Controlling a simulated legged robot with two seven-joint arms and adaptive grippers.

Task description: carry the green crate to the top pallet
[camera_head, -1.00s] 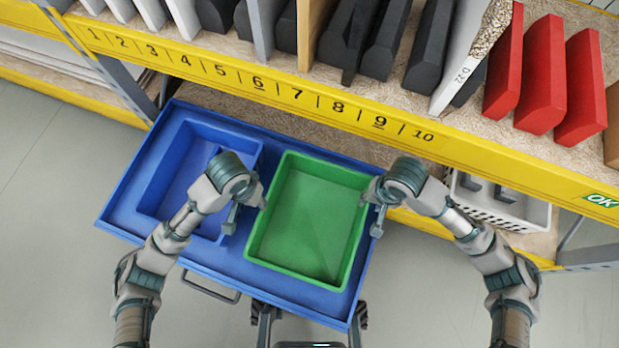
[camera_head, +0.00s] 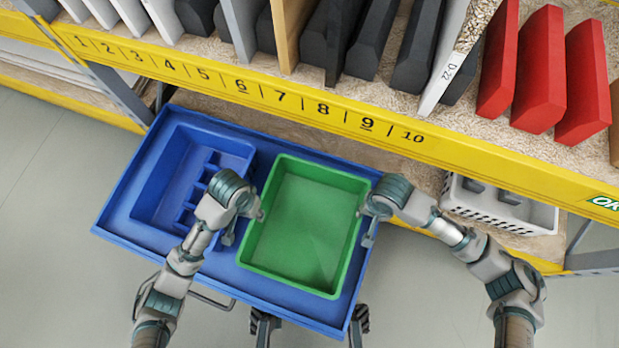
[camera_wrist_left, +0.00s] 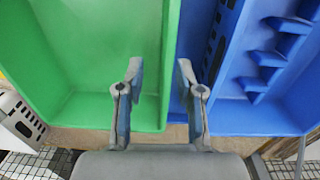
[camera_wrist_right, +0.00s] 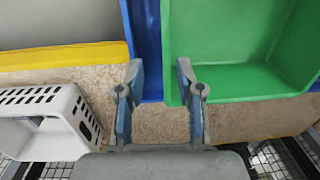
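The green crate (camera_head: 308,225) is empty and sits in the right part of a blue tray-topped cart (camera_head: 120,222). It also shows in the left wrist view (camera_wrist_left: 85,55) and the right wrist view (camera_wrist_right: 235,45). My left gripper (camera_head: 243,225) is at the crate's left wall; its fingers (camera_wrist_left: 158,75) are apart, with the wall's rim between them in the picture. My right gripper (camera_head: 366,228) is at the right wall; its fingers (camera_wrist_right: 160,75) are also apart, with that rim between them. Whether the fingers touch the walls is unclear. I cannot make out a top pallet.
A blue bin (camera_head: 160,165) with stepped dividers lies left of the crate on the cart. A yellow-edged shelf (camera_head: 300,100) with dark and red blocks (camera_head: 540,70) runs behind. A white perforated basket (camera_head: 500,205) stands on the lower shelf at right. Floor is clear at left.

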